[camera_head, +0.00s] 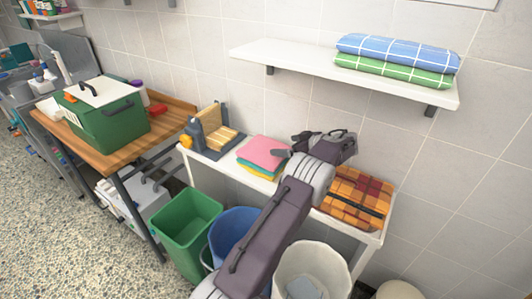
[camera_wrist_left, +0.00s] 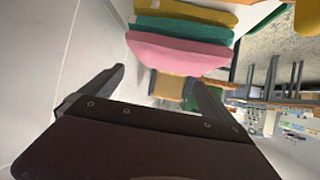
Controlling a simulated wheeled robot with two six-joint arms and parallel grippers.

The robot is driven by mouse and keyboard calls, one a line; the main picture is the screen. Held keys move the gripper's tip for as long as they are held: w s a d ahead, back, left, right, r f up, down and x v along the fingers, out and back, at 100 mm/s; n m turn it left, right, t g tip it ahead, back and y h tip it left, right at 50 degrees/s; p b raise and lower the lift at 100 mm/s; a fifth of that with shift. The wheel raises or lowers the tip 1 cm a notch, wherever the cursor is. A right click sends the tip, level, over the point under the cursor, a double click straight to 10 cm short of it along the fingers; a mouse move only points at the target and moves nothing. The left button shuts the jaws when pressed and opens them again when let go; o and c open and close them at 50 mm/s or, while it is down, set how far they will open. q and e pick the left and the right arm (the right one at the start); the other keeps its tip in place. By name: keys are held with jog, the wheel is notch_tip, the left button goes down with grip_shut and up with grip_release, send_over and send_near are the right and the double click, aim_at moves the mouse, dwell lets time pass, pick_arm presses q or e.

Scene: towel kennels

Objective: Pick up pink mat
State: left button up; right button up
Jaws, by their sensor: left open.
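The pink mat (camera_head: 264,151) lies on top of a small stack on the white table, with a green mat and a yellow mat (camera_head: 253,171) beneath it. My left gripper (camera_head: 290,145) is just right of the stack in the head view, open, with nothing seen between its fingers. In the left wrist view the pink mat (camera_wrist_left: 180,52) lies just beyond the open fingers (camera_wrist_left: 158,80). The green mat (camera_wrist_left: 180,27) and the yellow mat show behind it. My left arm hides part of the table. My right gripper is not in view.
An orange plaid folded item (camera_head: 350,200) lies right of my gripper. A grey holder with tan pieces (camera_head: 214,132) stands left of the stack. Green (camera_head: 188,220), blue (camera_head: 228,232) and white (camera_head: 318,262) bins stand in front. A wall shelf (camera_head: 290,60) holds folded towels above.

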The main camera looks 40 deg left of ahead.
aim_at(271, 145)
pick_arm(q)
jog(key=shift+w+a+f+p, duration=0.25)
jog(key=shift+w+a+f, duration=0.1)
jog(key=shift+a+f, duration=0.25)
jog(key=shift+w+a+f+p, duration=0.2)
jog(key=shift+w+a+f, duration=0.15)
jog(key=shift+a, duration=0.3)
jog(key=shift+s+a+f, duration=0.1)
jog(key=shift+a, duration=0.1)
jog(key=p+x, duration=0.1)
jog(key=x, duration=0.3)
jog(key=shift+a+f, duration=0.15)
jog(key=shift+a, duration=0.2)
jog(key=shift+a+f, duration=0.15)
jog(key=shift+a, duration=0.05)
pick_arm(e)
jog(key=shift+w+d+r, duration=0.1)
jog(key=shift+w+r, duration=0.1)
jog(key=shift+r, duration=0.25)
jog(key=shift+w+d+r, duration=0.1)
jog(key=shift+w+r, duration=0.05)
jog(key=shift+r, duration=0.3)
pick_arm(q)
jog(key=c, duration=1.1)
